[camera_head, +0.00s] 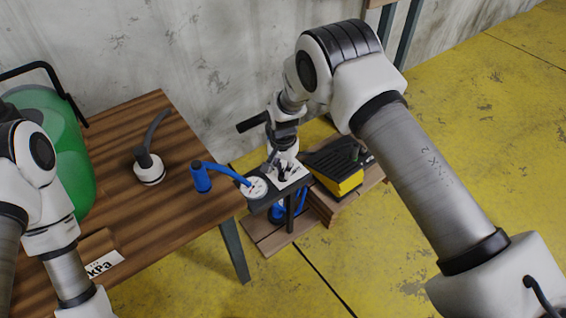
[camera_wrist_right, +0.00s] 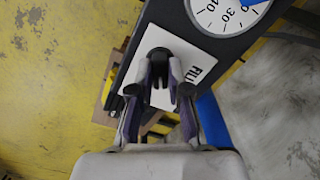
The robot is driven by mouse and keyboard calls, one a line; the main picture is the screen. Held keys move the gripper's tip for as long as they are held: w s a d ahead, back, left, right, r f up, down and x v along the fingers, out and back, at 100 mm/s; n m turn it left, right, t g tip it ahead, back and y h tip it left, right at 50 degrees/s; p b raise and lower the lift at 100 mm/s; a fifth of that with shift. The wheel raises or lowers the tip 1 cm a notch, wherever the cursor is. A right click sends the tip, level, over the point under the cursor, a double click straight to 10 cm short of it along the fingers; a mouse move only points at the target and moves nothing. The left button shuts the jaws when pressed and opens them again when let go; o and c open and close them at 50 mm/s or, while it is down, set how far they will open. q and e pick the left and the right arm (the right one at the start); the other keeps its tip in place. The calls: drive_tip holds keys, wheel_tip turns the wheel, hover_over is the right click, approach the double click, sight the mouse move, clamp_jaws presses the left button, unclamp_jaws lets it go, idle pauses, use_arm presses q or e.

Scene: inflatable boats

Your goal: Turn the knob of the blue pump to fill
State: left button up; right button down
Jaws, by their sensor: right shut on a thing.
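The blue pump (camera_head: 276,213) stands on the floor platform right of the table, mostly hidden under its dark top panel. That panel carries a round white gauge (camera_head: 257,187), also at the top of the right wrist view (camera_wrist_right: 228,12). My right gripper (camera_head: 283,168) reaches down over the panel. In the right wrist view, its fingers (camera_wrist_right: 164,84) are shut on the black knob (camera_wrist_right: 158,54), which sits on a white label plate (camera_wrist_right: 190,52). The lettering is partly covered, so the knob's setting cannot be read. My left arm is at the left edge; its gripper is out of view.
The wooden table (camera_head: 190,130) holds a green rounded object (camera_head: 62,140), a white-and-black hose fitting (camera_head: 148,167), a blue hose end (camera_head: 201,178) and a kPa sign (camera_head: 104,264). A black-and-yellow bellows pump (camera_head: 340,172) sits just right of my right gripper. The yellow floor at right is clear.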

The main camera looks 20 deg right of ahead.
drive_tip(key=n+p, duration=0.1)
drive_tip(key=n, duration=0.1)
drive_tip(key=shift+r+n+p, duration=0.15)
drive_tip(key=shift+n+p, duration=0.25)
drive_tip(key=n+p, duration=0.1)
drive_tip(key=n, duration=0.2)
drive_tip(key=shift+n+p, duration=0.3)
drive_tip(key=shift+p, duration=0.1)
drive_tip(key=n+p, duration=0.2)
drive_tip(key=n, duration=0.3)
drive_tip(key=shift+n, duration=0.3)
drive_tip(key=shift+f, duration=0.2)
drive_tip(key=c, duration=1.1)
unclamp_jaws()
